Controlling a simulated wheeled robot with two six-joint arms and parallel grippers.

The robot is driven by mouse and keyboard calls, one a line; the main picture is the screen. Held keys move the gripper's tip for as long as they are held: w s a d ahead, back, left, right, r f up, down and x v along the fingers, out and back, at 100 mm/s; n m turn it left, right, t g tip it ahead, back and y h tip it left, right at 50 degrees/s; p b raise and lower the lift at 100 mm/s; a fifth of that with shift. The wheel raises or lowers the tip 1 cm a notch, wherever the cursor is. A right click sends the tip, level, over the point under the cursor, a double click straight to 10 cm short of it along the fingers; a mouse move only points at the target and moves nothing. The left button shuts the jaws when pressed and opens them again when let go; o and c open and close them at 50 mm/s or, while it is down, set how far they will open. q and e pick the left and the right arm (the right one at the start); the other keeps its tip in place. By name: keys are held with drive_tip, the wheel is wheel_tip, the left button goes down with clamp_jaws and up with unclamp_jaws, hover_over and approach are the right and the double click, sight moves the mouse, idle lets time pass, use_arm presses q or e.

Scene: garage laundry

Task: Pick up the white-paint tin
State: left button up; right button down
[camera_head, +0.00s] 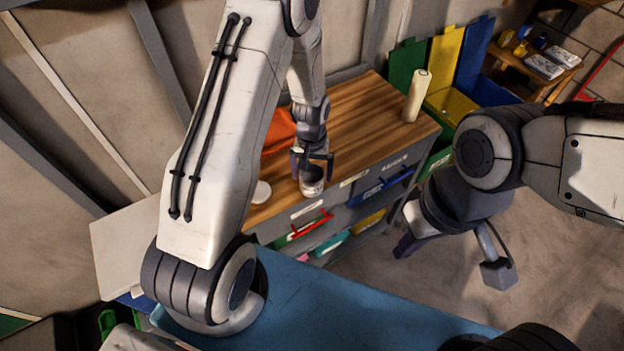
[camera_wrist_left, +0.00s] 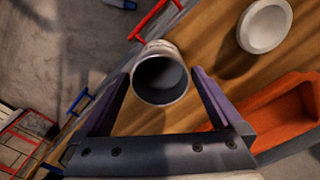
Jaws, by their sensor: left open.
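An open-topped tin (camera_head: 312,188), pale outside and dark inside, stands near the front edge of the wooden bench top. In the left wrist view the tin (camera_wrist_left: 160,47) is seen from above, between the two fingertips, with a small gap visible on each side. My left gripper (camera_head: 312,160) points down over it in the head view. Its jaws (camera_wrist_left: 161,75) are open and do not appear to touch the tin. My right gripper (camera_head: 410,240) hangs right of the bench, partly hidden by its own wrist, with no tin near it.
A round white dish or lid (camera_wrist_left: 264,25) lies beside the tin. An orange bin (camera_wrist_left: 275,120) is close to the gripper, behind the tin in the head view. A cream cylinder (camera_head: 418,95) stands at the bench's far right. Drawers with red and blue handles line the front.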

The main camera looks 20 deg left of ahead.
use_arm(q)
drive_tip(key=shift+f, duration=0.25)
drive_tip(key=c, duration=1.3)
drive_tip(key=shift+r, duration=0.2)
